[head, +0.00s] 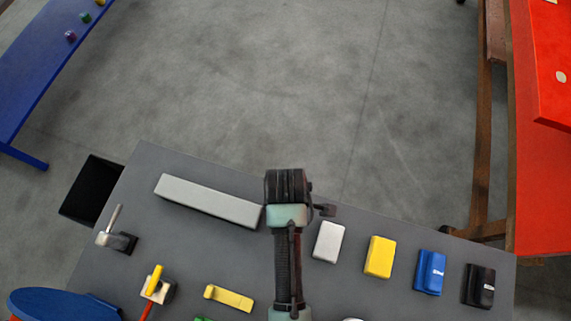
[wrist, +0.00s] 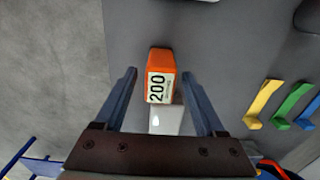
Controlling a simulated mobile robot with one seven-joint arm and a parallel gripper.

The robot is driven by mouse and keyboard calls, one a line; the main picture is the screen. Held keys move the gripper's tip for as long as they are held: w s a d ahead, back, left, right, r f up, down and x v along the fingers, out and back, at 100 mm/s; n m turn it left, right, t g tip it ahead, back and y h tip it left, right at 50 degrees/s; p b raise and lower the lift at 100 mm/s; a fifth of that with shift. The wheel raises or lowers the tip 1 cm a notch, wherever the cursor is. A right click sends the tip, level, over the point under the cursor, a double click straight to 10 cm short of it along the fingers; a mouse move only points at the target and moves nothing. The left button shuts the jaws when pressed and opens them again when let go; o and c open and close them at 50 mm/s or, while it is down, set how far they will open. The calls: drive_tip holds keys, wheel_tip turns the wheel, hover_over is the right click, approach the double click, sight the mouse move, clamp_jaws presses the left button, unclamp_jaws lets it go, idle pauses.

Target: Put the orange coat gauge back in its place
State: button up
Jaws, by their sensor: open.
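The orange coat gauge (wrist: 161,60) shows in the wrist view as a small orange block with a white label reading 200. It lies near the table's far edge. My gripper (wrist: 159,74) is open, with one finger on each side of the gauge and a visible gap on both sides. A pale grey bar (head: 208,201) lies on the grey table, and its pale end (wrist: 166,121) appears to show just below the gauge. Whether the gauge rests on the bar or beside it, I cannot tell. In the head view my arm hides the gauge and the fingertips.
On the grey table (head: 350,285), a white block (head: 328,242), yellow block (head: 380,257), blue block (head: 430,272) and black block (head: 479,286) stand right of my arm. A yellow tool (head: 229,298) lies left. A red table (head: 545,180) and blue table (head: 45,65) stand apart.

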wheel_tip(320, 180, up, 8)
drive_tip(key=shift+w+f, duration=0.1)
drive_tip(key=shift+f, duration=0.15)
drive_tip(key=w+r+m+t, duration=0.5)
drive_tip(key=w+r+t, duration=0.4)
drive_tip(key=w+r, duration=0.85)
drive_tip(key=w+r+m+t, duration=0.35)
drive_tip(key=r+t, duration=0.25)
drive_tip(key=r, duration=1.1)
drive_tip(key=s+r+m+t, duration=0.2)
drive_tip(key=s+r+t, duration=0.2)
drive_tip(key=r, duration=0.6)
drive_tip(key=s+r+m+t, duration=0.2)
drive_tip(key=s+r+t, duration=0.1)
drive_tip(key=r, duration=0.8)
drive_tip(key=s+r+m+t, duration=0.2)
drive_tip(key=s+r+t, duration=0.2)
drive_tip(key=r, duration=0.6)
drive_tip(key=shift+s+r+t, duration=0.15)
drive_tip(key=shift+s+t, duration=0.15)
drive_tip(key=shift+t, duration=0.4)
drive_tip(key=shift+d, duration=0.1)
